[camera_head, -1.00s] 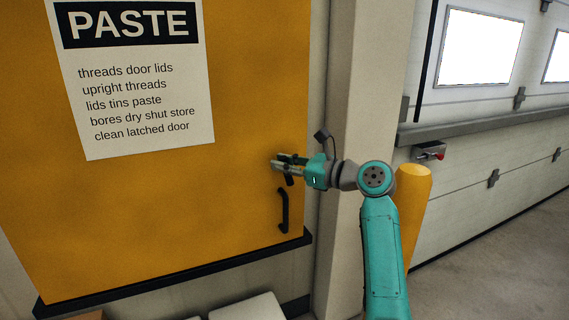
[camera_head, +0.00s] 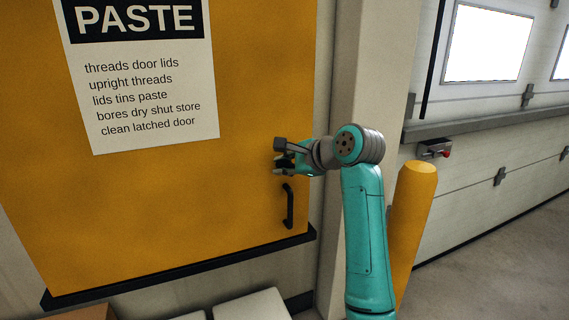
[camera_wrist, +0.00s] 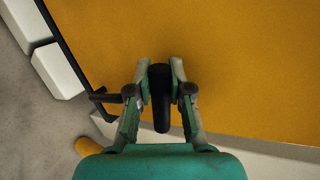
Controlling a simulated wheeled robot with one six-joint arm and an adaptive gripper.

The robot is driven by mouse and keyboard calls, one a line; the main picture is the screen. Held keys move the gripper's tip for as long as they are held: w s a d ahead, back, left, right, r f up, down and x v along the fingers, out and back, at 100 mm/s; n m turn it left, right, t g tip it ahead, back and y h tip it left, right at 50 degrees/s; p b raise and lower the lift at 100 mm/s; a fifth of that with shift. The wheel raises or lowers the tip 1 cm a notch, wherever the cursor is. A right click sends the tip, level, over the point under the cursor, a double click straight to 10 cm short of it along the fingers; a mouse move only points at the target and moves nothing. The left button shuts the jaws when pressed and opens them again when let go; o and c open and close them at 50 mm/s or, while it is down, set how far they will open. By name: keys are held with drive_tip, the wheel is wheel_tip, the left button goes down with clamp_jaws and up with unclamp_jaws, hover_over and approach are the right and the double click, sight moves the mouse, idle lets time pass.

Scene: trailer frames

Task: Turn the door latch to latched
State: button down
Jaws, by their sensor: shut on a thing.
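The yellow door (camera_head: 150,215) fills the left of the head view and bears a white sheet headed PASTE (camera_head: 150,110). In the wrist view, the dark door latch (camera_wrist: 160,98) lies between the fingers of my gripper (camera_wrist: 160,80), which is shut on it. In the head view my gripper (camera_head: 282,164) is at the door's right edge, just above the black handle (camera_head: 288,206), and hides most of the latch. The handle also shows in the wrist view (camera_wrist: 104,97), left of my fingers and apart from them.
A pale post (camera_head: 362,75) stands right of the door. A yellow bollard (camera_head: 412,215) stands beside my arm. A black ledge (camera_head: 180,272) runs under the door, with white boxes (camera_head: 252,305) below. Open floor (camera_head: 500,265) lies at the right.

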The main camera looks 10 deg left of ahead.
drive_tip(key=shift+a+f+n+t+h, duration=0.1)
drive_tip(key=shift+f+n+t+h, duration=0.2)
drive_tip(key=shift+n+h, duration=0.35)
drive_tip(key=shift+f+n+t+h, duration=0.15)
drive_tip(key=shift+n+t+h, duration=0.15)
drive_tip(key=shift+n+h, duration=0.3)
drive_tip(key=c, duration=1.3)
unclamp_jaws()
drive_tip(key=shift+s, duration=0.1)
drive_tip(key=v, duration=1.2)
drive_tip(key=shift+a, duration=0.1)
